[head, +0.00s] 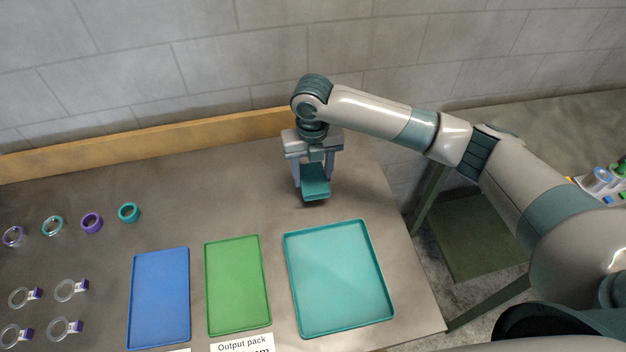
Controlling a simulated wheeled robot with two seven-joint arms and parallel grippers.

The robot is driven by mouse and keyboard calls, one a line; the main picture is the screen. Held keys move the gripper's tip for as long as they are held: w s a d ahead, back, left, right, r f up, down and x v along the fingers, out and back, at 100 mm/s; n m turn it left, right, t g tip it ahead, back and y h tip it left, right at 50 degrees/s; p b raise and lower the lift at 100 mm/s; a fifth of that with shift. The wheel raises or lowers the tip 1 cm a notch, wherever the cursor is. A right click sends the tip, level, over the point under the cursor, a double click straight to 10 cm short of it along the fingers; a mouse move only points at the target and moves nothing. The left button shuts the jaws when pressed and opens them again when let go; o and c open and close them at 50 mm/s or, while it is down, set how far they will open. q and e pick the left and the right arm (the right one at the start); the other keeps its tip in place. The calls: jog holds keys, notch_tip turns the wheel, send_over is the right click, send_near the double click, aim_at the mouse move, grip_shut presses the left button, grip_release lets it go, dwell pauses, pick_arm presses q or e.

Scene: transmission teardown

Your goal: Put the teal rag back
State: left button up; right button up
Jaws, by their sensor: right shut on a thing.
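The teal rag (315,184) is a small folded block with a flat lower part. My right gripper (314,178) is shut on it, pointing down near the back right of the table. The rag is behind the teal tray (337,222) and apart from it. Whether the rag touches the table is hard to tell; a dark shadow lies just below it. The teal tray is empty. My left gripper is not in view.
A green tray (237,285) and a blue tray (160,296) lie empty to the left. Several rings, such as a teal ring (129,212), and clear rings with purple tabs are at the far left. A wooden ledge (150,140) runs along the back. The table's right edge is close.

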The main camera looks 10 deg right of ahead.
aim_at(313, 176)
jog(key=shift+d+f+p, duration=0.1)
jog(key=shift+f+p, duration=0.8)
jog(key=shift+f, duration=1.1)
jog(key=shift+f, duration=0.2)
jog(key=o, duration=1)
jog(key=shift+r, duration=0.1)
